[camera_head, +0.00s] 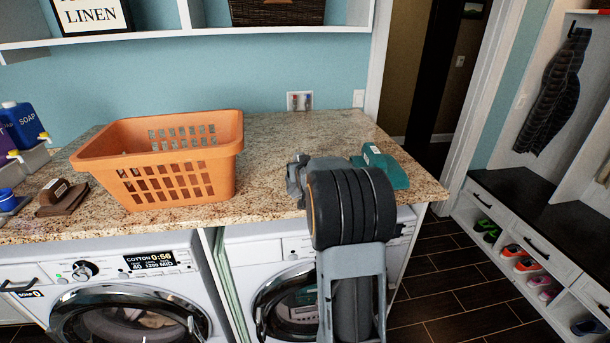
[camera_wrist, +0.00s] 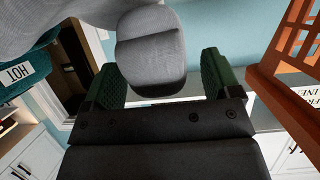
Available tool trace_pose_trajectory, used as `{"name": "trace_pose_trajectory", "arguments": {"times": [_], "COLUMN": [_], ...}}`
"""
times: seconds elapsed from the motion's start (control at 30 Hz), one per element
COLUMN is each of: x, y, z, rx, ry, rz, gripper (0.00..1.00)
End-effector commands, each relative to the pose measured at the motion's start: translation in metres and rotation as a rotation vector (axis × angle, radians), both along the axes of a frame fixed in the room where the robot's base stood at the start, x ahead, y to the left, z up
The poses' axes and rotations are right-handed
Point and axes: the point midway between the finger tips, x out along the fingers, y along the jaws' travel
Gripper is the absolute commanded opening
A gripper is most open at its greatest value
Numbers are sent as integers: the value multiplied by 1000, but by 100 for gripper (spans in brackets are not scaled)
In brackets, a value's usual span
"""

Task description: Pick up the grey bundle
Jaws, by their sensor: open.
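In the wrist view the grey bundle (camera_wrist: 150,50) is a rounded grey cloth shape at the top centre, with more grey cloth spreading to the upper left. My gripper (camera_wrist: 158,72) is open, with one green-padded finger on each side of the near end of the bundle. I cannot tell whether either finger touches it. In the head view my arm stands in front of the counter and hides most of the gripper and the bundle. A small grey part shows left of my arm, but I cannot tell what it belongs to.
An orange basket (camera_head: 180,178) stands on the speckled counter (camera_head: 270,130), left of my arm. A teal folded cloth (camera_head: 388,168) lies right of it and shows a HOT label in the wrist view (camera_wrist: 22,70). A brown cloth (camera_head: 60,198) and soap bottles are far left. Washers stand below.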

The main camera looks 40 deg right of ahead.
Motion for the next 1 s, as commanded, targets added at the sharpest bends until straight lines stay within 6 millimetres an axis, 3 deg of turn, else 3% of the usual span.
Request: {"name": "trace_pose_trajectory", "arguments": {"times": [0.1,0.87,1.0], "x": [0,-1,0], "y": [0,0,0], "z": [0,0,1], "rx": [0,0,-1], "ry": [0,1,0], "rz": [0,0,0], "gripper": [83,10,9]}}
